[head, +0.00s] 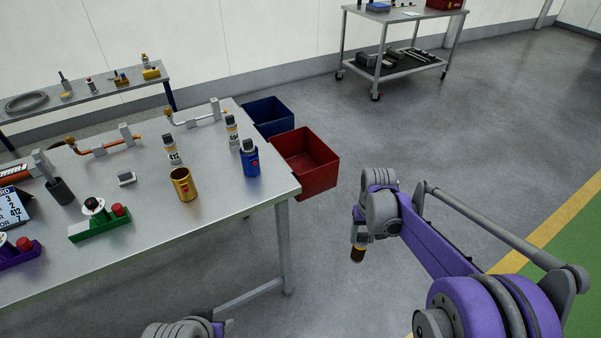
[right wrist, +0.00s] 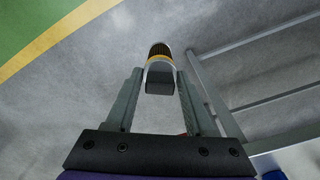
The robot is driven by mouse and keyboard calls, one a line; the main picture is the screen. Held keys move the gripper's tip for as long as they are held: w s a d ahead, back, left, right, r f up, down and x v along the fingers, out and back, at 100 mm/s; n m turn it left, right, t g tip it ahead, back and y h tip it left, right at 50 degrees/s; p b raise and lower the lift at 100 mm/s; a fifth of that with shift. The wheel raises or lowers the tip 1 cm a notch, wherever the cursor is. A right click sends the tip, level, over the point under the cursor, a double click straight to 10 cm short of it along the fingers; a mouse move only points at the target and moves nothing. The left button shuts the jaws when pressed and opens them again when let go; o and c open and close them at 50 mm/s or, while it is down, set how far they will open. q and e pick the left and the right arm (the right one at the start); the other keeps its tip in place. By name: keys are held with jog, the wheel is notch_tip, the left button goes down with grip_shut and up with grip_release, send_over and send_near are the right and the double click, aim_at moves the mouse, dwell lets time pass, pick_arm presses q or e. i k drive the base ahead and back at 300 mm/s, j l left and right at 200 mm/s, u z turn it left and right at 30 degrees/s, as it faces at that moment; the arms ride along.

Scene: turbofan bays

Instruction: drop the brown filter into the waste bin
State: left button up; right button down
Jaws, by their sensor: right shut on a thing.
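My right gripper (head: 358,220) hangs over open floor, to the right of the table and bins. It is shut on the brown filter (head: 357,254), which points down below the fingers. In the right wrist view the filter (right wrist: 160,52) shows a dark brown body, a yellow band and a dark grey block at the near end, between the fingertips (right wrist: 159,82). A red bin (head: 318,175) and a blue bin (head: 270,118) stand beyond the table's right end; I see no label telling which is for waste.
The metal table (head: 225,205) holds a gold cup (head: 184,185), a blue can (head: 250,160), bottles and fixtures. Its corner and legs lie left of my right gripper. A wheeled cart (head: 405,50) stands at the back. The floor between is clear.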

aim_at(307, 165)
jog(key=k+u, duration=0.1)
jog(key=u, duration=0.25)
jog(key=k+u, duration=0.1)
jog(key=u, duration=0.3)
jog(key=k+j+u, duration=0.1)
jog(key=u, duration=0.25)
jog(key=l+u, duration=0.5)
jog(key=l, duration=1.15)
